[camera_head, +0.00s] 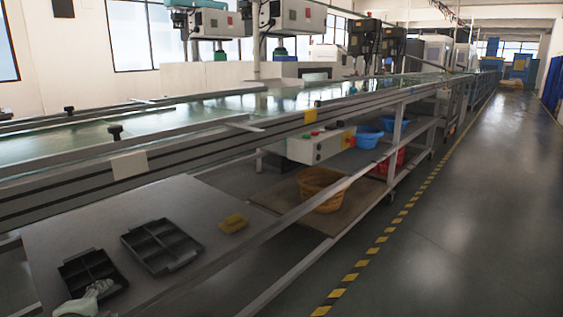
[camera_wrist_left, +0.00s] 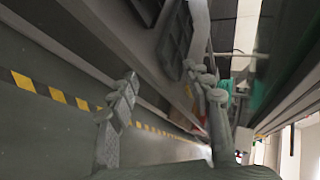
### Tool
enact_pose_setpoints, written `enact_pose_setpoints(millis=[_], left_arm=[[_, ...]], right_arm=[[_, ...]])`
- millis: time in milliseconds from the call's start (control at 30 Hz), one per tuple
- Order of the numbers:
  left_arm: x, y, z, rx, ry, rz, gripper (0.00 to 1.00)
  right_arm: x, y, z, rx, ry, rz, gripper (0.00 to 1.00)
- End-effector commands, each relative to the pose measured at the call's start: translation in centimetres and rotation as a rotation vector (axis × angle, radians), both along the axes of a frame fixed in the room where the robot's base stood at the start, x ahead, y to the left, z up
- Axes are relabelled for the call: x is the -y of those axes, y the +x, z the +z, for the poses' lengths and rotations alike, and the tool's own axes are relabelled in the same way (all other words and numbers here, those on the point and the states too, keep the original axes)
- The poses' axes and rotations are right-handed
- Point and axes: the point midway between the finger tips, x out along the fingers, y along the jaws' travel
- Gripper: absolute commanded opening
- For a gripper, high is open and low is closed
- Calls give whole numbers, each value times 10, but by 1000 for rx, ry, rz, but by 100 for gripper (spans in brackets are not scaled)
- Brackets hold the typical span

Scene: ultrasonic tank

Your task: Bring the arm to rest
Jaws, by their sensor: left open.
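My left gripper (camera_head: 92,293) shows in part at the lower left of the head view, as a pale grey finger over the near dark tray (camera_head: 76,270). In the left wrist view my left gripper (camera_wrist_left: 166,80) has its two fingers spread well apart, with nothing between them. Whether the finger touches the tray cannot be told. My right gripper is not in view.
A second dark divided tray (camera_head: 160,247) and a yellow block (camera_head: 233,223) lie on the grey shelf (camera_head: 150,205) below the conveyor (camera_head: 200,110). An orange basket (camera_head: 320,188) stands on a lower board. The aisle floor (camera_head: 470,220) is clear beyond the yellow-black line.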

Motion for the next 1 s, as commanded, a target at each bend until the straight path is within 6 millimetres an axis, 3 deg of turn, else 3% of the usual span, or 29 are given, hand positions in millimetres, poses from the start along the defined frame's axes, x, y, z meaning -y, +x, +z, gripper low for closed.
enact_pose_setpoints(millis=[33,200,300,400,500,600,1000], left_arm=[[6,-19,-41,-56,-138,96,49],[29,-90,-148,-212,-490,422,49],[48,-136,-196,-296,-643,603,49],[66,-174,-229,-361,-747,750,49],[80,-200,-248,-403,-812,850,49],[87,-214,-257,-423,-842,901,49],[89,-217,-259,-429,-848,913,49]], right_arm=[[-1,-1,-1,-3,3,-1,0],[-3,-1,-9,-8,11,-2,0],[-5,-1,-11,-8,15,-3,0],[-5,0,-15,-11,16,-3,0],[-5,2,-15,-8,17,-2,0],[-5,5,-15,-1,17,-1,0],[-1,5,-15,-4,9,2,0]])
